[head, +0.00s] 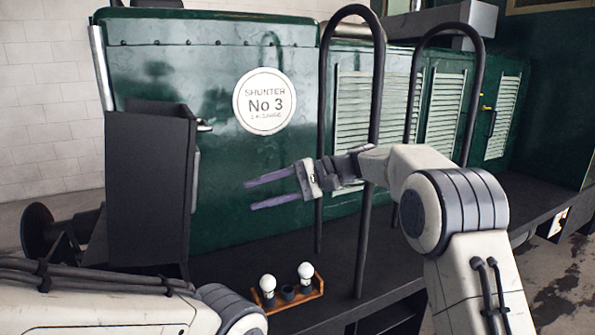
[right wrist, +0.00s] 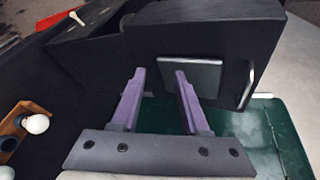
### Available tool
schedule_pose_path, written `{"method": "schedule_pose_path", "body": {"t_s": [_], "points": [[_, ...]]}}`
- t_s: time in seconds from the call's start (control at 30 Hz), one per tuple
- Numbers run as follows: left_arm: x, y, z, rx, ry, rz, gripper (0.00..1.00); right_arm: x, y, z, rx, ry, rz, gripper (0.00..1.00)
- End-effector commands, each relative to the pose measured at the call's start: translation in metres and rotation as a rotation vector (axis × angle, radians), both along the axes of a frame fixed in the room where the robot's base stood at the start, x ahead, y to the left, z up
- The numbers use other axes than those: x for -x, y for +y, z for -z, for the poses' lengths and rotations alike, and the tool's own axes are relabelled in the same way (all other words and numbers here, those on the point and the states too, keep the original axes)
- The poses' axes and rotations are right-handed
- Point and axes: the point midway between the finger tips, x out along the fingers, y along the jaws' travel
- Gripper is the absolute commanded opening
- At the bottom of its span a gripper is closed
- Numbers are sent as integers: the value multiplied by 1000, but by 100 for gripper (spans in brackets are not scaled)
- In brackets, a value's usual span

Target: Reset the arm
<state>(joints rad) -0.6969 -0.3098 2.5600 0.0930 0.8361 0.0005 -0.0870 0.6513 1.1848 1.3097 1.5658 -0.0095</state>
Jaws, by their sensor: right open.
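My right arm (head: 440,200) reaches in from the right in the head view. The fingers also show in the right wrist view (right wrist: 157,85), open and empty, before a dark box with a handle. My left arm (head: 90,300) lies low at the left in the head view. The left gripper is out of view.
A dark box (head: 145,190) stands left of the right gripper. Two black hoop rails (head: 376,100) (head: 415,90) rise near the right arm. A wooden holder (head: 313,291) with two white bulbs (head: 268,283) (head: 305,270) sits on the dark running board below.

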Motion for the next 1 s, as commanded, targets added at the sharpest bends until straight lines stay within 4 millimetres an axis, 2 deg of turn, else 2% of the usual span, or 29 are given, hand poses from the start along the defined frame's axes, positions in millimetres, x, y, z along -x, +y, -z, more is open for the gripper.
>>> {"method": "schedule_pose_path", "body": {"t_s": [0.17, 0.3, 0.4, 0.5, 0.6, 0.8, 0.97, 1.0], "points": [[0, 0, 0, 0, 0, 0, 50, 15, -35, 72, 296, 31, 136, 45], [0, 0, 0, 0, 0, 0, 50, 51, -94, 143, 619, 0, 221, 45], [0, 0, 0, 0, 0, 0, 50, 86, -141, 184, 833, -62, 236, 45], [0, 0, 0, 0, 0, 0, 50, 117, -180, 210, 994, -139, 222, 45], [0, 0, 0, 0, 0, 0, 50, 142, -208, 227, 1104, -216, 193, 45], [0, 0, 0, 0, 0, 0, 50, 181, -243, 246, 1240, -358, 121, 45], [0, 0, 0, 0, 0, 0, 50, 208, -259, 256, 1302, -468, 57, 45], [0, 0, 0, 0, 0, 0, 50, 210, -252, 253, 1297, -492, 31, 45]]}}
